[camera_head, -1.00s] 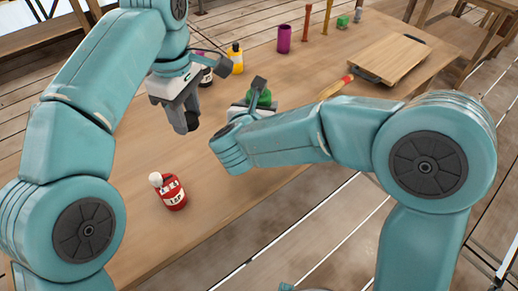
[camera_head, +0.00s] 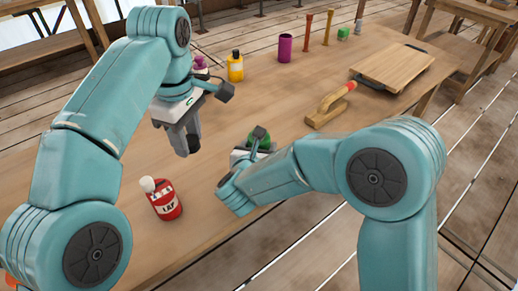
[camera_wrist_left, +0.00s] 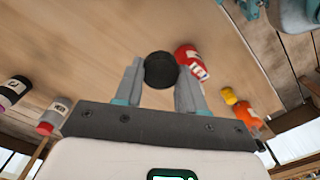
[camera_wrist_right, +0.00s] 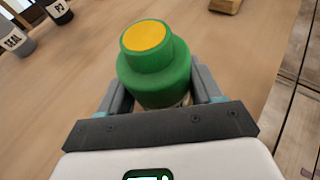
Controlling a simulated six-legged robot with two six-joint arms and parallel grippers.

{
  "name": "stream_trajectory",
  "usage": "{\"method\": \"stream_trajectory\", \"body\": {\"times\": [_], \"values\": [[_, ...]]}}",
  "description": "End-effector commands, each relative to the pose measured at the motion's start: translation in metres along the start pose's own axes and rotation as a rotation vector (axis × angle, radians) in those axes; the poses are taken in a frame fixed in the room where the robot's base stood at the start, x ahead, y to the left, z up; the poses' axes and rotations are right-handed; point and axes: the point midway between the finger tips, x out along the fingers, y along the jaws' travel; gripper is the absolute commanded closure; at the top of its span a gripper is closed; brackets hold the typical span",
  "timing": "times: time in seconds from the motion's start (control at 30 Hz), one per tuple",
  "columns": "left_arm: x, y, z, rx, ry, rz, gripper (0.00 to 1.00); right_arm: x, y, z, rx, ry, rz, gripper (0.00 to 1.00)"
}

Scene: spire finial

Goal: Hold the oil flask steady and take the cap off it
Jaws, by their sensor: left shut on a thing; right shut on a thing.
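The oil flask is green (camera_wrist_right: 160,75), with a stepped shoulder and a flat yellow-orange top face where no cap sits. My right gripper (camera_wrist_right: 160,97) is shut around its lower body. In the head view the flask (camera_head: 262,139) is partly hidden by my right gripper (camera_head: 250,155). A round black cap (camera_wrist_left: 160,70) sits between the fingers of my left gripper (camera_wrist_left: 161,85), which is shut on it. In the head view my left gripper (camera_head: 187,145) is left of the flask, apart from it. The cap is hard to make out there.
A red bottle (camera_head: 163,200) with a white top stands at the front left. A yellow bottle (camera_head: 235,68) and a purple cylinder (camera_head: 285,47) stand farther back. A wooden float (camera_head: 325,112) and a board (camera_head: 394,66) lie to the right. The table's middle is clear.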

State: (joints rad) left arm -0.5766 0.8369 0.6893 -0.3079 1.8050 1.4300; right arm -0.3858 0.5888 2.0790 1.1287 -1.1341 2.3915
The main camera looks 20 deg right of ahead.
Motion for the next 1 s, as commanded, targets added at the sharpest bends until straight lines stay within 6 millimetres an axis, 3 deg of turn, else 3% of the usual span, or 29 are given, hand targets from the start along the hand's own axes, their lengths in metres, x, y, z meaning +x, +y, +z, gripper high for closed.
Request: {"method": "stream_trajectory", "body": {"times": [0.2, 0.23, 0.3, 0.67, 0.77, 1.0], "values": [[0.007, 0.000, 0.000, 0.000, 0.000, 0.000, 0.97, 0.002, 0.000, -0.004, 0.000, -0.001, 0.000, 1.00], [0.005, 0.000, 0.000, 0.000, 0.000, 0.000, 0.97, 0.001, 0.000, -0.003, 0.000, 0.000, 0.000, 0.26], [0.005, 0.000, 0.000, 0.000, 0.000, 0.000, 0.97, 0.001, 0.000, -0.002, -0.001, 0.001, 0.000, 0.10], [-0.003, 0.000, 0.000, 0.000, 0.000, 0.000, 0.97, -0.002, 0.000, 0.003, -0.001, 0.001, 0.000, 0.10], [0.002, 0.000, 0.000, 0.000, 0.000, 0.000, 0.97, -0.016, 0.001, 0.000, -0.001, 0.000, 0.004, 0.10], [0.005, 0.000, 0.000, 0.000, 0.000, 0.000, 0.97, -0.074, 0.001, 0.001, -0.001, -0.002, 0.007, 0.10]]}}
